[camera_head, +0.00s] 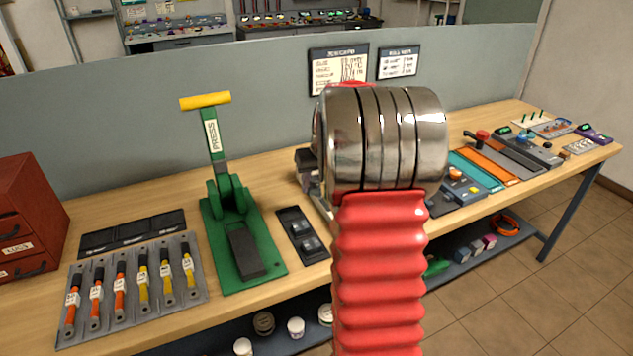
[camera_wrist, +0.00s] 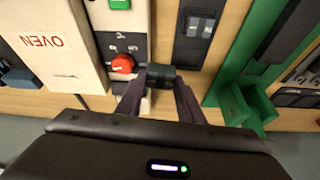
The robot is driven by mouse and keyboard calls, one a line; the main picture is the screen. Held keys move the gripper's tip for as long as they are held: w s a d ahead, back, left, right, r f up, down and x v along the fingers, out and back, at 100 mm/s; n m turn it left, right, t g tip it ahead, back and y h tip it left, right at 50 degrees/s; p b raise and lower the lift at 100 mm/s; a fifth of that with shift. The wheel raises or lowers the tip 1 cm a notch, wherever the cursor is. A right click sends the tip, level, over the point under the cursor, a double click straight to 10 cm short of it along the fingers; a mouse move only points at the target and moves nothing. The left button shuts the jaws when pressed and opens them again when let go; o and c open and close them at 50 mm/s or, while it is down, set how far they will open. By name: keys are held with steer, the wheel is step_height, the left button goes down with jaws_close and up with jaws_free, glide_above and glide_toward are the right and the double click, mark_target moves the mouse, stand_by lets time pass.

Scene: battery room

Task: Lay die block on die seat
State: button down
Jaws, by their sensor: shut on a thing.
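My gripper (camera_wrist: 160,98) shows in the wrist view, its two dark fingers shut on a small dark block, which I take as the die block (camera_wrist: 160,77). In that view the block overlaps the edge of the oven's control panel near its red button; its height is unclear. My arm hides gripper and block in the head view. The green press (camera_head: 230,220) stands on the bench with its yellow-handled lever up. The dark pad on its base, which I take as the die seat (camera_head: 243,253), is bare; it also shows in the wrist view (camera_wrist: 288,32).
A black die tray (camera_head: 290,218) with two dark blocks lies between the press and my arm. The white oven (camera_wrist: 60,45) is at the left in the wrist view. A tool rack (camera_head: 135,290) and a red drawer cabinet (camera_head: 25,220) are left of the press.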

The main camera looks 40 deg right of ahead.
steer(key=shift+n, duration=0.7)
steer(key=w+a, duration=0.2)
steer(key=a, duration=0.4)
steer(key=w+a+f, duration=0.1)
steer(key=w+a, duration=0.1)
steer(key=a, duration=0.5)
steer(key=w+a, duration=0.2)
steer(key=a, duration=0.5)
steer(key=shift+a+f, duration=0.2)
steer(key=shift+f, duration=0.15)
steer(key=a+n, duration=0.1)
steer(key=a, duration=0.4)
steer(key=a+n+y, duration=0.1)
steer(key=a, duration=0.5)
steer(key=w+a+n, duration=0.1)
steer(key=a, duration=0.4)
steer(key=shift+a, duration=0.35)
steer(key=shift+d, duration=0.1)
